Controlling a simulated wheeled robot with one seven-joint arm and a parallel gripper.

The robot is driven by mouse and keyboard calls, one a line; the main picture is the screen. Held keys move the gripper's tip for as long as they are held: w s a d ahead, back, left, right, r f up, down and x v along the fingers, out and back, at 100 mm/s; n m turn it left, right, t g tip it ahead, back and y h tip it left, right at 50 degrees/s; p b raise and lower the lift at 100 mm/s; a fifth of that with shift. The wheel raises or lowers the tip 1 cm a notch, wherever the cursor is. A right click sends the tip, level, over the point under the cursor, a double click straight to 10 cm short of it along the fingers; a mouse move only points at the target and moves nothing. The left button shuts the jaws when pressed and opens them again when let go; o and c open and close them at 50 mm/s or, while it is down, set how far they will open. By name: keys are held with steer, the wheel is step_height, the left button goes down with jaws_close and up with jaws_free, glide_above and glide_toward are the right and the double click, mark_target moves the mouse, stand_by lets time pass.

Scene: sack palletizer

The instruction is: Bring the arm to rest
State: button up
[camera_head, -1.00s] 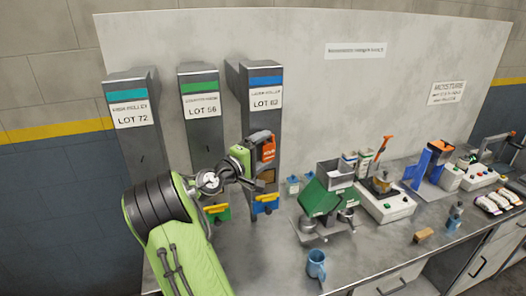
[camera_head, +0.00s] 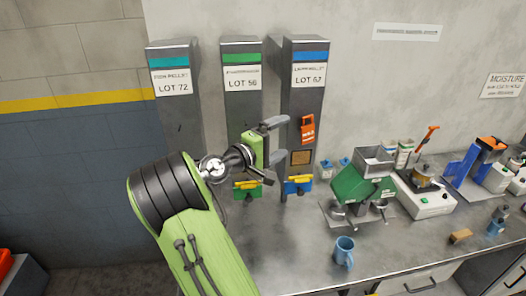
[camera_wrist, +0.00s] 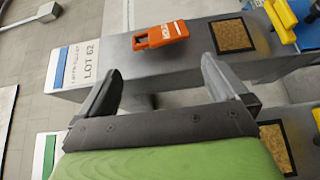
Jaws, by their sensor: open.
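My gripper (camera_head: 286,143) is open and empty, held in front of the grey silos. In the wrist view, its two dark fingers (camera_wrist: 162,70) stand wide apart with nothing between them. My green arm reaches in from the bottom of the head view. An orange device (camera_head: 307,130) sits on the front face of the LOT 62 silo (camera_head: 306,105), just right of the fingers and apart from them. It also shows in the wrist view (camera_wrist: 160,36), beyond the fingertips.
The LOT 72 silo (camera_head: 172,120) and LOT 56 silo (camera_head: 240,80) stand to the left. A yellow-handled blue outlet (camera_head: 299,185) is below the orange device. The bench (camera_head: 290,245) holds a blue mug (camera_head: 344,251), a green scale-like apparatus (camera_head: 357,187) and a white instrument (camera_head: 428,200).

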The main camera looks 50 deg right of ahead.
steer(key=v, duration=0.8)
steer(key=shift+s+a+r+b, duration=0.15)
steer(key=shift+s+a+b, duration=0.05)
steer(key=shift+s+b, duration=0.15)
steer(key=s+a+f+m+t+y+b, duration=0.1)
steer(key=a+f+m+t+y+b, duration=0.1)
steer(key=a+f+t+y, duration=0.55)
steer(key=s+a+f+n+y, duration=0.1)
steer(key=s+a+y, duration=0.2)
steer(key=a, duration=0.5)
steer(key=s+a+f+n+t+y, duration=0.1)
steer(key=s+a+n+y, duration=0.1)
steer(key=a, duration=0.6)
steer(key=s+a+f+n+t+y+b, duration=0.1)
steer(key=s+a+y, duration=0.4)
steer(key=a, duration=0.3)
steer(key=shift+f, duration=0.25)
steer(key=shift+s, duration=0.15)
